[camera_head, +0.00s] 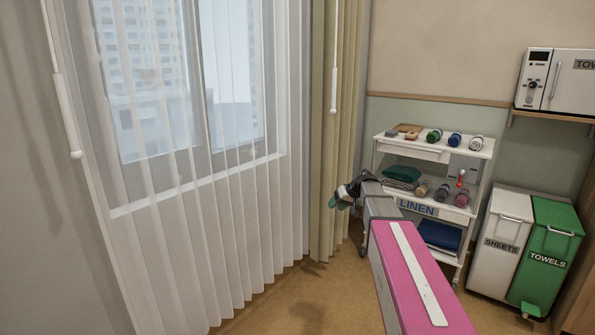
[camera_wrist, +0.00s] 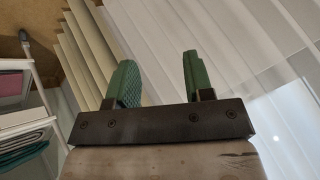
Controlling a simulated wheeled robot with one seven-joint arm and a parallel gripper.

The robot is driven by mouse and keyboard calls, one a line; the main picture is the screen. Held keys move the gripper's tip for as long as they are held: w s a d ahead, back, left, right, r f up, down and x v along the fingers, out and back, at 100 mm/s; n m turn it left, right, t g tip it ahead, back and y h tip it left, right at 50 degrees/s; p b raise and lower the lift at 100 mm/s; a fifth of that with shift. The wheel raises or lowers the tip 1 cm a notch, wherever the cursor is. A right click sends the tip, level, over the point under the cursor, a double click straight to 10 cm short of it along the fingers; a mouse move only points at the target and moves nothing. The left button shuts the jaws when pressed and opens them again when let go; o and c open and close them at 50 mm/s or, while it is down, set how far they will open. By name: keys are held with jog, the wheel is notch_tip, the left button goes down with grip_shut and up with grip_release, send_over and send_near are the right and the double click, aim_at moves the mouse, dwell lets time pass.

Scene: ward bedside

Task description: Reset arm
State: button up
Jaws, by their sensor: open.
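My arm, with a pink link, reaches forward at the right of the head view. My gripper (camera_head: 344,194) is at its far end, in front of the beige curtain and left of the linen cart. In the wrist view, my gripper (camera_wrist: 157,82) shows two green fingers standing apart. Nothing is between them. Sheer curtains and the floor show behind the fingers.
A white linen cart (camera_head: 401,222) holds rolled towels and folded cloths. White SHEETS (camera_head: 498,243) and green TOWELS (camera_head: 546,250) bins stand to its right. A towel warmer (camera_head: 566,80) sits on a wall shelf. Sheer curtains (camera_head: 200,240) cover the window at left.

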jog(key=s+f+m+g+h, duration=0.1)
jog(key=s+f+h, duration=0.1)
jog(key=s+f, duration=0.4)
jog(key=s+d+f+m+g+h, duration=0.1)
jog(key=s+f, duration=0.5)
jog(key=s, duration=0.8)
jog(key=s+d+f+m+g+h, duration=0.1)
jog(key=s+f+h, duration=0.3)
jog(key=s, duration=0.7)
notch_tip(320, 180, down, 2)
jog(key=shift+m+g, duration=0.4)
jog(key=shift+m, duration=0.1)
jog(key=shift+d, duration=0.1)
